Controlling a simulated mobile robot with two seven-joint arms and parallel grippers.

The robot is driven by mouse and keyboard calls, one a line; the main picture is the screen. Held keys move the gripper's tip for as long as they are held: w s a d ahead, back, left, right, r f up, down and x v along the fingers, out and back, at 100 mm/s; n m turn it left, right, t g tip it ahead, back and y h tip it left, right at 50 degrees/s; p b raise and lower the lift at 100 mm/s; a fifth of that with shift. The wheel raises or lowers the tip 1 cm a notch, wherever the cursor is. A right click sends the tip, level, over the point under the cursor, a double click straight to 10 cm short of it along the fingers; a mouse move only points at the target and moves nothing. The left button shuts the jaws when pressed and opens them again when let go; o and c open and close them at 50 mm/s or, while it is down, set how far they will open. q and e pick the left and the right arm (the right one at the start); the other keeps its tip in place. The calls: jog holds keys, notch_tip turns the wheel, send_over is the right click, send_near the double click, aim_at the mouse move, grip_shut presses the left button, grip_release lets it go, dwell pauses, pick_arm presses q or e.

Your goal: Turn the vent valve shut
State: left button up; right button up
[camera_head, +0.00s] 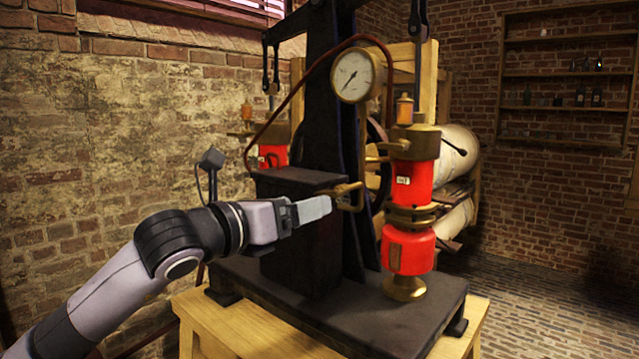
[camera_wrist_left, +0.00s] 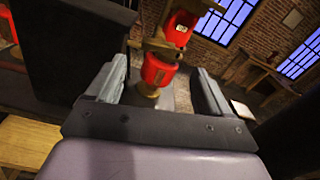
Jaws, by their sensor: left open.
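My left gripper (camera_head: 318,208) reaches in from the left, in front of the dark press column. In the left wrist view its two fingers (camera_wrist_left: 160,85) stand apart with nothing held between them. A red jar with brass fittings (camera_head: 408,250) stands right of the gripper, and in the wrist view it shows beyond and between the fingers (camera_wrist_left: 158,70). A brass bracket-like handle (camera_head: 350,196) is just past the fingertips; I cannot tell whether they touch. I cannot tell which fitting is the vent valve.
A round gauge (camera_head: 353,76) hangs above on a curved pipe. The dark base plate (camera_head: 375,325) rests on a wooden stand (camera_head: 215,325). Another red jar (camera_head: 272,155) is behind the column. Brick walls and shelves (camera_head: 565,108) are farther back.

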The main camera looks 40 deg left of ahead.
aim_at(331, 194)
pick_arm(q)
jog(key=w+p, duration=0.3)
jog(key=w, duration=0.4)
jog(key=shift+d+r+p, duration=0.15)
jog(key=shift+d+p, duration=0.05)
jog(key=shift+p, duration=0.15)
jog(key=shift+c, duration=0.3)
